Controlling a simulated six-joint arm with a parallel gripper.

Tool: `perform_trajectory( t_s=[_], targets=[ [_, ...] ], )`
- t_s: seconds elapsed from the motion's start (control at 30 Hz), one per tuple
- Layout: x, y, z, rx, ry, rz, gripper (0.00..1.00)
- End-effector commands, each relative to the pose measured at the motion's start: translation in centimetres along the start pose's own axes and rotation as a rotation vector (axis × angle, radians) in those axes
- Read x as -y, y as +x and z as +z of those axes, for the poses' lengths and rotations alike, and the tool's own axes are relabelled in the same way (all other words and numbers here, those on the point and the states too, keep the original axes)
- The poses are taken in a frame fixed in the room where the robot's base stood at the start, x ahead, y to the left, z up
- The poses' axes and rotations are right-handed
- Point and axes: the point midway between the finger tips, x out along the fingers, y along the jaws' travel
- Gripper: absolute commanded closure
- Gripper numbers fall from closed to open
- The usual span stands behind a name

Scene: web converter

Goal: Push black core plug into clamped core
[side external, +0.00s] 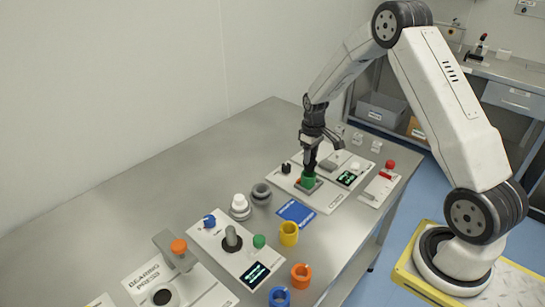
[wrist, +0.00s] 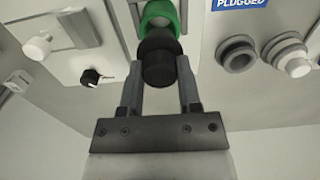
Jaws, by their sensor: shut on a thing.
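The green core (side external: 309,181) stands upright in the clamp on a white panel (side external: 325,205), and it also shows at the top of the wrist view (wrist: 178,12). My gripper (side external: 310,163) is directly above the core, pointing down. In the wrist view its two fingers (wrist: 159,82) are closed on the black core plug (wrist: 158,68). The plug's far end overlaps the green core's opening, where a pale part of the bore shows. I cannot tell how far the plug is inside. The plug is mostly hidden in the side view.
A blue "PLUGGED" mat (side external: 296,213) lies in front of the panel. Grey rings (side external: 261,193), a white-topped part (side external: 240,206) and yellow (side external: 289,233), orange (side external: 301,275) and blue (side external: 279,297) cores stand nearby. A black knob (side external: 286,168) is close beside my gripper. The table's back left is clear.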

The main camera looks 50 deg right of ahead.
Motion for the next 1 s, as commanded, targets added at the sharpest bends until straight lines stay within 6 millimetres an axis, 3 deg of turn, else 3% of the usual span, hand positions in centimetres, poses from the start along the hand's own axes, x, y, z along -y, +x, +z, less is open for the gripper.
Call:
perform_trajectory(
  t_s=[1.0],
  targets=[
    [0.0, 1.2, 0.0, 0.000, 0.000, 0.000, 1.00]
  ],
)
